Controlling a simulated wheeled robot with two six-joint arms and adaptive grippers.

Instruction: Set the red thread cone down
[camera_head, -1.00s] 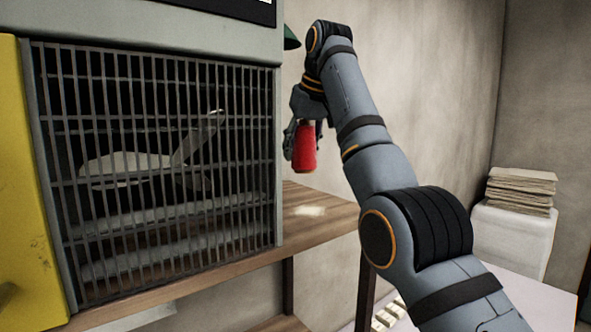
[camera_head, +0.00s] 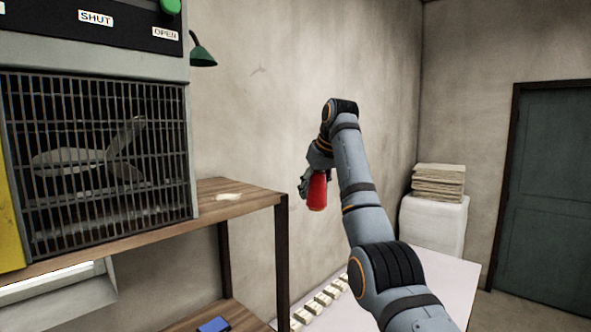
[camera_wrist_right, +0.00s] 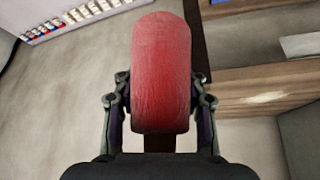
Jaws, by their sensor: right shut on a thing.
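The red thread cone (camera_head: 318,192) is held in my right gripper (camera_head: 306,183), hanging in the air to the right of the wooden shelf's end. In the right wrist view the red cone (camera_wrist_right: 162,72) fills the middle, with a finger of my right gripper (camera_wrist_right: 160,108) pressed on each side. The gripper is shut on it. The cone is upright or slightly tilted in the head view and touches no surface. My left gripper is in neither view.
A wooden shelf (camera_head: 250,203) carries a caged machine (camera_head: 100,150) at left. A pale table (camera_head: 432,275) with a row of small light blocks (camera_head: 322,301) lies below right. A white stand with a stack of folded cloth (camera_head: 438,184) is behind it. A blue item (camera_head: 214,325) sits on the lower shelf.

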